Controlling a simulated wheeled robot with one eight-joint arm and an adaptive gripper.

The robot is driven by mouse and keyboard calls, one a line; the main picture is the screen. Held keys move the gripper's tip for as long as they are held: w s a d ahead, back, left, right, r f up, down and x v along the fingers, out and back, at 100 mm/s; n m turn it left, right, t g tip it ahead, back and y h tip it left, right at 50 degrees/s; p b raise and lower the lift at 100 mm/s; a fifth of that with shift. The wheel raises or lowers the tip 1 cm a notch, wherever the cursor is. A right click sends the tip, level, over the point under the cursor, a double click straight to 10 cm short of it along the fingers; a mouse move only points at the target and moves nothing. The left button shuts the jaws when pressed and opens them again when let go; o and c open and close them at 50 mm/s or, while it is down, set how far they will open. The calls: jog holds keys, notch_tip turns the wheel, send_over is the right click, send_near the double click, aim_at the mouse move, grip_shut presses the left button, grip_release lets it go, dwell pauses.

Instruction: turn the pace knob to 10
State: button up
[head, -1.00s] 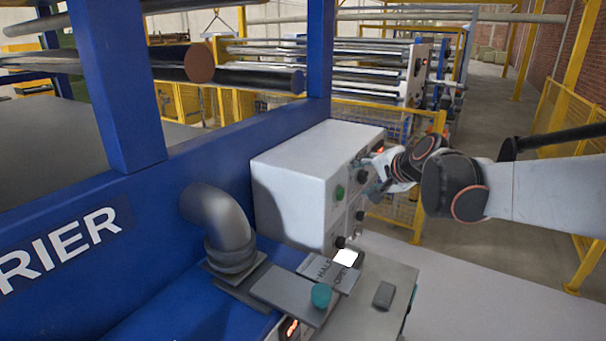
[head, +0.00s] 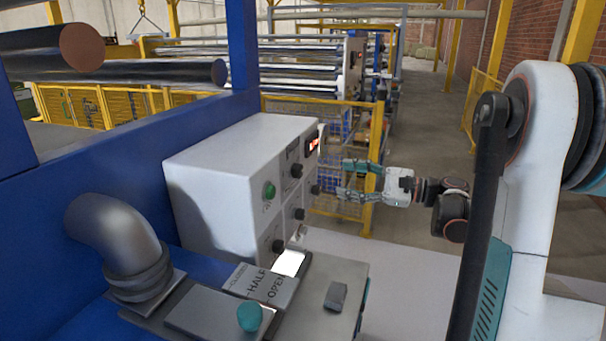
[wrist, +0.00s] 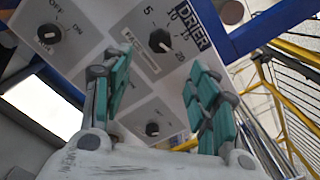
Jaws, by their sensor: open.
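The white control box (head: 235,170) has a front panel facing right. In the wrist view a black knob (wrist: 160,40) sits beside the DRIER title, with 5, 10 and 20 around it. Its small label is blurred; the scale suggests the pace knob. Its pale mark seems to point toward 20. In the head view it appears to be the upper knob (head: 297,170). My gripper (head: 348,179) is open and empty, its fingers toward the panel with a gap before it. In the wrist view my gripper (wrist: 160,66) has the knob beyond and between its fingertips.
An OFF/ON knob (wrist: 47,33) and another knob (wrist: 152,128) are close by on the panel. A green button (head: 269,190) and a red-lit display (head: 313,143) are there too. Below the box are a slide plate with a teal knob (head: 250,317) and a metal pipe elbow (head: 115,235).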

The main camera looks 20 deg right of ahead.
aim_at(302, 172)
jog(key=x, duration=1.2)
jog(key=shift+w+a+b, duration=0.1)
jog(key=shift+w+b, duration=0.1)
jog(key=shift+b, duration=0.1)
jog(key=c, duration=1.1)
